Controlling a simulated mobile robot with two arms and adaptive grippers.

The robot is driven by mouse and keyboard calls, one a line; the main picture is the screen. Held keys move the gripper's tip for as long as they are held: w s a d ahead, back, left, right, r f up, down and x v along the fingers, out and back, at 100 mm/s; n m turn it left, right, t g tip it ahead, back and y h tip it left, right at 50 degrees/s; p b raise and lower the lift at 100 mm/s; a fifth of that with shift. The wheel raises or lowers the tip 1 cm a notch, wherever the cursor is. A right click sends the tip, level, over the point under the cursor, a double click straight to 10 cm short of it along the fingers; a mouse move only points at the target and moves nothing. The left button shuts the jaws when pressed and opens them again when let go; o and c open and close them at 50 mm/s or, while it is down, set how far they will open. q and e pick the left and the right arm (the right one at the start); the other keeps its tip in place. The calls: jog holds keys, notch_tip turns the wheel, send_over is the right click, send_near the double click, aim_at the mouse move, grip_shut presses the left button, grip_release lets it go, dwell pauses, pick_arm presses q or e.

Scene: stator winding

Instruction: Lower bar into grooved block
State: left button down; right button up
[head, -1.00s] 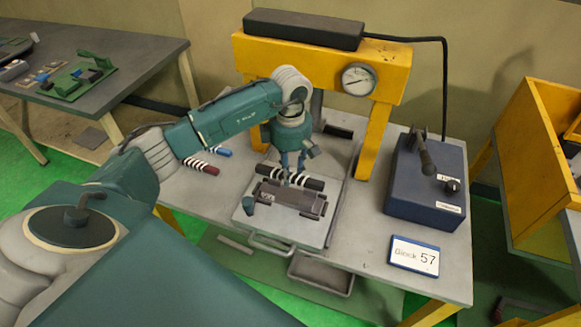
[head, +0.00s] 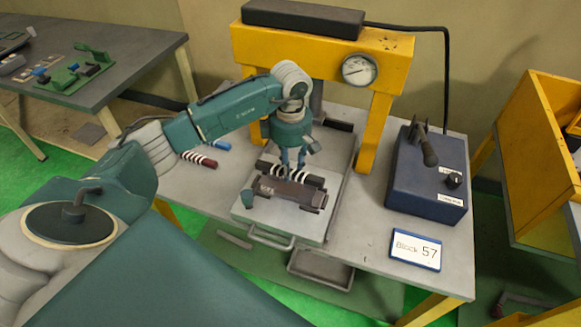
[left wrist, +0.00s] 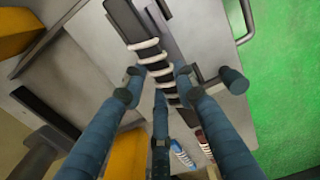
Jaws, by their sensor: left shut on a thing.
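My left gripper (head: 292,160) is shut on a dark bar with white rings (head: 313,180), and its fingers point down. The bar lies along the back side of the dark grooved block (head: 290,193), very close to it; I cannot tell if it touches or sits in a groove. The block rests on a light grey plate (head: 255,215) under the press. In the left wrist view the fingers (left wrist: 160,82) close around the ringed bar (left wrist: 145,45), and the block (left wrist: 152,14) runs beside it. My right gripper is not in view.
A yellow press frame (head: 376,125) stands behind the plate. A red-ended bar (head: 207,162) and a blue-ended bar (head: 218,145) lie to the left. A dark blue control box (head: 425,185) and a sign (head: 416,249) stand at the right. The table between plate and sign is clear.

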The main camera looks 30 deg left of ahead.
aim_at(290, 186)
pick_arm(q)
jog(key=shift+f, duration=0.1)
jog(key=shift+f+b, duration=0.7)
jog(key=shift+b, duration=0.05)
jog(key=shift+f+b, duration=0.8)
jog(key=shift+f, duration=0.1)
jog(key=shift+f+b, duration=0.85)
jog(key=c, duration=1.3)
grip_release()
